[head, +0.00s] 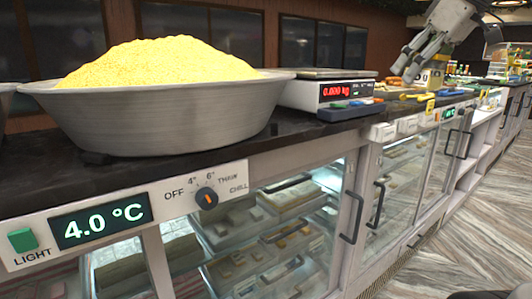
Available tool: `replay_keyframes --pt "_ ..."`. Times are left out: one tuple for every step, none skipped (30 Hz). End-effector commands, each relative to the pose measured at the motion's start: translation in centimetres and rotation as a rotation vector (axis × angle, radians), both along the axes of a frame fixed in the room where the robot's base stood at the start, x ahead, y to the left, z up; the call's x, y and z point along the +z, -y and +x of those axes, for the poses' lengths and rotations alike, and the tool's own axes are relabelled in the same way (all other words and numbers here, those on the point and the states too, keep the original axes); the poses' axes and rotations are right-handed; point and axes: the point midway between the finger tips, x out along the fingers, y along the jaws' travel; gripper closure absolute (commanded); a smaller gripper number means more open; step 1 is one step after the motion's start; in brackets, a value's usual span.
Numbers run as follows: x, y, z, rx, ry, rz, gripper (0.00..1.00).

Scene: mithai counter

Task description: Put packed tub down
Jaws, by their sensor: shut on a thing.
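My gripper (406,66) is at the upper right, above the dark counter, with its fingers pointing down and to the left. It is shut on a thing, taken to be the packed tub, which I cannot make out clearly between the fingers. A small pale yellow object with dark marks (432,77) shows just right of and below the fingers. I cannot tell whether it is the tub, or whether it touches the counter.
A large metal bowl (170,117) heaped with yellow grains (160,62) fills the near left counter (45,180). A scale (346,93) reading 0.000 kg stands beyond it. Small colored items lie along the counter.

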Motion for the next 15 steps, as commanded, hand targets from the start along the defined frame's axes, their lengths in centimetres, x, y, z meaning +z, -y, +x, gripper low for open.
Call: replay_keyframes --pt "-1.3 -0.1 0.6 -0.007 -0.004 0.0 0.84" --pt "-1.9 -0.1 0.9 -0.013 -0.005 0.0 0.84" --pt "-2.8 -0.1 1.4 -0.019 -0.004 -0.001 0.84" --pt "-3.6 -0.2 1.9 -0.026 -0.005 -0.001 0.84" --pt "-4.4 -0.2 2.3 -0.032 -0.004 -0.001 0.84" --pt "-5.6 -0.3 2.9 -0.041 -0.006 -0.001 0.84" --pt "-6.6 -0.3 3.4 -0.049 -0.007 -0.001 0.84" --pt "-7.5 -0.4 3.9 -0.058 -0.006 -0.001 0.84" --pt "-9.1 -0.4 4.7 -0.069 -0.01 0.0 0.84" --pt "-10.2 -0.5 5.3 -0.078 -0.009 -0.001 0.84" --pt "-11.6 -0.6 6.1 -0.089 -0.01 -0.001 0.84" --pt "-13.5 -0.7 7.0 -0.104 -0.011 -0.002 0.84" --pt "-15.3 -0.7 7.9 -0.117 -0.014 -0.002 0.84" --pt "-17.0 -0.8 8.9 -0.131 -0.016 -0.002 0.84" --pt "-19.4 -0.9 10.1 -0.15 -0.017 -0.003 0.84"
